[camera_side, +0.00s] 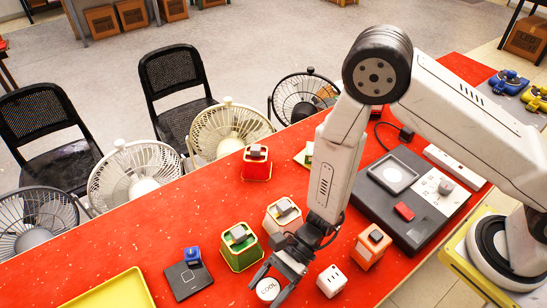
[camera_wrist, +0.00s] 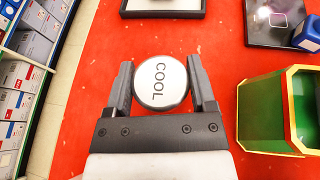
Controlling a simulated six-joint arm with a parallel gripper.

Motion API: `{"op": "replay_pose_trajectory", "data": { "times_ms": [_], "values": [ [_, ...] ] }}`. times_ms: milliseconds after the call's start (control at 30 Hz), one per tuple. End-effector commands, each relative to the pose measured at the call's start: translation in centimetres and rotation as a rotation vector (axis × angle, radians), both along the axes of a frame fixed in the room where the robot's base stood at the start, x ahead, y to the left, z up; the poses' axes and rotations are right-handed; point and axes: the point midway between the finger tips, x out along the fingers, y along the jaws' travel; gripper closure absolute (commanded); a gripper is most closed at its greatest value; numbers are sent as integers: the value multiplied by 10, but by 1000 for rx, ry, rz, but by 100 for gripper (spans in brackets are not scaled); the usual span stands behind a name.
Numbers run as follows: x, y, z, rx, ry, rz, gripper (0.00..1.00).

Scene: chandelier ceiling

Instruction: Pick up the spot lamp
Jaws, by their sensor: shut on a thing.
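The spot lamp (camera_side: 268,289) appears to be the small round white disc marked "COOL", low in the side view near the table's front edge. It also shows in the wrist view (camera_wrist: 161,82), face up. My gripper (camera_side: 269,284) points down at it, with one dark finger on each side. In the wrist view my gripper (camera_wrist: 162,78) is shut on the lamp, both fingers against its rim. Its underside is hidden, so I cannot tell whether it touches the table.
On the red table (camera_side: 120,235), a white cube (camera_side: 331,281) and an orange box (camera_side: 371,246) stand right of my gripper. A green box (camera_side: 240,247) and a dark pad (camera_side: 188,279) lie left. A yellow tray (camera_side: 115,292) is at the lower left. Fans line the far edge.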

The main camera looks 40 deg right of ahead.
Motion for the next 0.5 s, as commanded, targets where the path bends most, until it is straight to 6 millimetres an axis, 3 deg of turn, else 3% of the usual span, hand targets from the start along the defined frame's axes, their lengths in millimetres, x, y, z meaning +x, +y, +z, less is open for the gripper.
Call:
{"op": "replay_pose_trajectory", "data": {
  "times_ms": [500],
  "values": [
    [0, 0, 60, 2, -3, 0, 90]
  ]
}}
